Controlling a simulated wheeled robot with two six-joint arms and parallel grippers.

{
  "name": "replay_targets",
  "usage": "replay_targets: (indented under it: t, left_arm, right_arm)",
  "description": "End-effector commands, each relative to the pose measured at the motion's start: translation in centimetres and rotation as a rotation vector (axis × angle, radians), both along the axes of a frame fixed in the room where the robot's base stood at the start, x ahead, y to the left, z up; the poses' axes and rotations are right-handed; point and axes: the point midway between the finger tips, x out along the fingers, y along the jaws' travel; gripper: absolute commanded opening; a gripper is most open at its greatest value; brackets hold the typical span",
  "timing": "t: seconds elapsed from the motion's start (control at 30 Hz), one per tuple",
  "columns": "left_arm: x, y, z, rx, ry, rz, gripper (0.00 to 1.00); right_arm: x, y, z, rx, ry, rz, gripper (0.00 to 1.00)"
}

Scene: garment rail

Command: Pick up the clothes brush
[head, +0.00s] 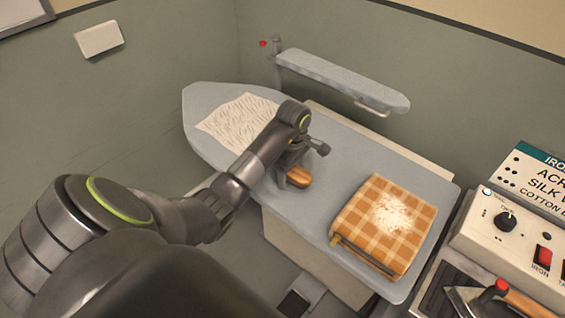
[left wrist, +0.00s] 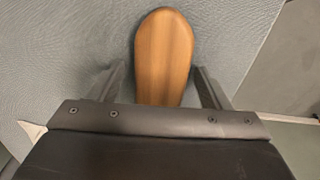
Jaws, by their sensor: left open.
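The clothes brush (head: 299,177) lies on the grey ironing board, mostly hidden by my left gripper in the head view. In the left wrist view its rounded wooden back (left wrist: 164,55) shows between my fingers, and its near end is hidden by the gripper body. My left gripper (head: 286,176) is open around the brush, one finger on each side. My right gripper is not in view.
The ironing board (head: 325,185) holds a folded orange checked cloth (head: 372,238) with pale specks and a wrinkled white cloth (head: 228,118). A narrow sleeve board (head: 340,78) stands above its back edge. A control panel (head: 490,235) and an iron (head: 495,300) stand at the right.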

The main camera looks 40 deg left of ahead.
Motion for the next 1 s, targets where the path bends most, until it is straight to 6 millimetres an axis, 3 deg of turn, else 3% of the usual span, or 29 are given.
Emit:
replay_targets:
  t: [0.13,0.27,0.63,1.0]
  left_arm:
    - [0.0,-0.3,-0.2,0.0,-0.003,-0.003,0.71]
    - [0.0,-0.3,-0.2,0.0,-0.003,-0.002,0.7]
    - [0.0,-0.3,-0.2,0.0,-0.002,-0.001,0.21]
    - [0.1,-0.2,0.3,0.0,-0.003,-0.001,0.2]
  right_arm:
    - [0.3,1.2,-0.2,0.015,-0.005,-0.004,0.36]
    - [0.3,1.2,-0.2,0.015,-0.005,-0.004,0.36]
    - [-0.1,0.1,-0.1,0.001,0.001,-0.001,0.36]
    - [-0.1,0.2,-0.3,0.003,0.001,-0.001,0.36]
